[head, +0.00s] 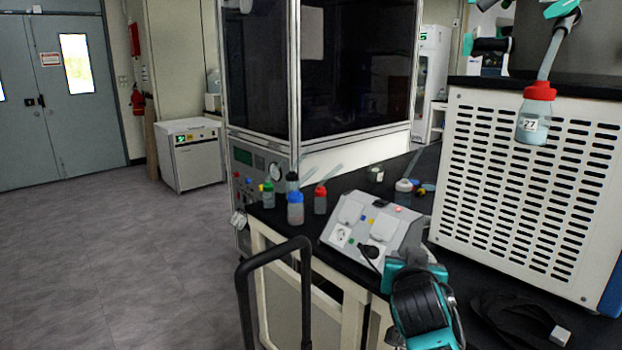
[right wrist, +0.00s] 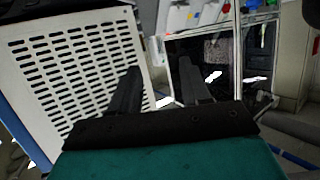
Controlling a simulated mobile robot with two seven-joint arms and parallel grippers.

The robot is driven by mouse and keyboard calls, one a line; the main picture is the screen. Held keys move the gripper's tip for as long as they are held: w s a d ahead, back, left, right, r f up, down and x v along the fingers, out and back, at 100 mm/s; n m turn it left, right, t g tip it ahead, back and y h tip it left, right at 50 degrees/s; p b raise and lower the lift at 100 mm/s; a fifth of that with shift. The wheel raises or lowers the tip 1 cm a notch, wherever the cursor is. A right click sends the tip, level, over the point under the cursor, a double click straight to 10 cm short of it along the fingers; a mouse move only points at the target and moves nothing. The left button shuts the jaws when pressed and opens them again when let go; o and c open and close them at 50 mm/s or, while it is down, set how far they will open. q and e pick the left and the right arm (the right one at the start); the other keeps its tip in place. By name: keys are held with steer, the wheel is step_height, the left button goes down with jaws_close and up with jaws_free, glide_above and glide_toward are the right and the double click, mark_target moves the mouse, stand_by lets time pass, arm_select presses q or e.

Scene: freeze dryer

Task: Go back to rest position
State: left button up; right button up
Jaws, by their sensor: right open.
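My right gripper (right wrist: 160,70) is open and empty in the right wrist view, its two black fingers apart. The vented white unit (right wrist: 75,75) is beyond the fingers on the left of that view. In the head view, a teal and black part of my own arm shows at the bottom, right of centre, with no fingers clearly visible. My left gripper is not in view.
Small bottles with blue (head: 295,208) and red (head: 320,199) caps stand on the black bench near a grey socket box (head: 370,225). A black handle (head: 275,255) rises in front of the bench. A glass-fronted cabinet (head: 350,70) stands behind. The floor at left is clear.

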steer(key=s+f+n+g+y, duration=0.1)
steer(key=s+f+n+y, duration=0.1)
steer(key=s+f, duration=0.55)
steer(key=s+f+n+g+y, duration=0.15)
steer(key=s+f, duration=0.35)
steer(key=f, duration=0.6)
steer(key=s+f+n+y, duration=0.1)
steer(key=s+f, duration=0.3)
steer(key=s, duration=0.3)
steer(key=s+f+n+y, duration=0.1)
steer(key=s+f, duration=0.3)
steer(key=s, duration=0.4)
steer(key=shift+s+f+g, duration=0.15)
steer(key=shift+s+g, duration=0.05)
steer(key=shift+g, duration=0.15)
